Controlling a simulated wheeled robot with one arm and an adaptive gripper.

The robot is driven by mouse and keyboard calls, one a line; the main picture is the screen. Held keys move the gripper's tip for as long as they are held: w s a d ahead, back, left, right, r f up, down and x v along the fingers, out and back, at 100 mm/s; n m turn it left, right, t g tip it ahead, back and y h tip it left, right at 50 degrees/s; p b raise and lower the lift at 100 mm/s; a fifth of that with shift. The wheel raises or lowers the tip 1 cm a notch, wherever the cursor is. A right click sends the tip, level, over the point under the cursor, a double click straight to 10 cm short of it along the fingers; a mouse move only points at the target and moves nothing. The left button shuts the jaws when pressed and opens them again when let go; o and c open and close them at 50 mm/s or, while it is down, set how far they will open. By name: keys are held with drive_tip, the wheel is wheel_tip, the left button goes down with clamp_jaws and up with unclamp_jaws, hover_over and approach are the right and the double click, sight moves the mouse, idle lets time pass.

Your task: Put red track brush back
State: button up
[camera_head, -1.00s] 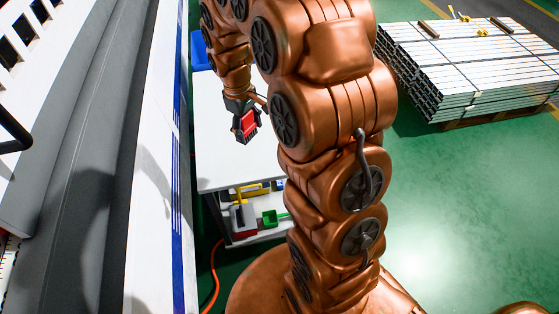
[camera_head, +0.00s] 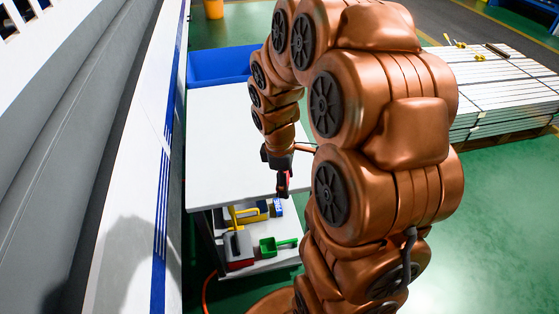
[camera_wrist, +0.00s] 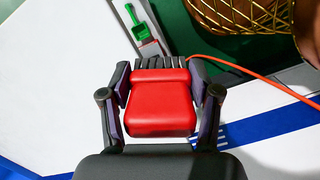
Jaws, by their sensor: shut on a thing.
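The red track brush (camera_wrist: 160,105) is between the two fingers of my gripper (camera_wrist: 162,92) in the wrist view. It has a red body and a black ribbed end that points away from the wrist. In the head view the brush shows as a small red patch (camera_head: 286,178) at my gripper (camera_head: 283,186), near the front edge of the white table top (camera_head: 225,145). My gripper is shut on it. The brush's underside is hidden.
Below the table top, a lower shelf (camera_head: 268,264) holds a grey and red item (camera_head: 239,248), a green scoop (camera_head: 275,246) and a yellow-handled item (camera_head: 246,213). A blue bin (camera_head: 220,66) stands behind the table. A white machine wall (camera_head: 135,165) borders the left.

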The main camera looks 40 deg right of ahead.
drive_tip(key=w+d, duration=0.2)
drive_tip(key=w, duration=0.2)
drive_tip(key=w+d+p, duration=0.1)
drive_tip(key=w+d, duration=0.1)
drive_tip(key=w, duration=0.2)
drive_tip(key=w+d+f, duration=0.1)
drive_tip(key=w+d, duration=0.1)
drive_tip(key=w, duration=0.1)
drive_tip(key=shift+w+d+f, duration=0.1)
drive_tip(key=shift+w+d, duration=0.3)
drive_tip(key=shift+f+p, duration=0.5)
drive_tip(key=shift+f, duration=1.3)
drive_tip(key=shift+f, duration=0.1)
drive_tip(key=o, duration=1.1)
wheel_tip(320, 180, up, 12)
drive_tip(key=a, duration=0.1)
drive_tip(key=s+a+r+m, duration=0.3)
drive_tip(key=s+a+r, duration=0.1)
drive_tip(key=s+a, duration=0.75)
drive_tip(key=s+a+m, duration=0.2)
drive_tip(key=s+a, duration=0.1)
drive_tip(key=s, duration=0.3)
drive_tip(key=s+a+f+m, duration=0.1)
drive_tip(key=s+a+m, duration=0.1)
drive_tip(key=s, duration=0.4)
drive_tip(key=s+a+m+g+y+b, duration=0.1)
drive_tip(key=s+a+m, duration=0.1)
drive_tip(key=s, duration=0.5)
drive_tip(key=shift+a+f, duration=0.25)
drive_tip(key=shift+a, duration=0.65)
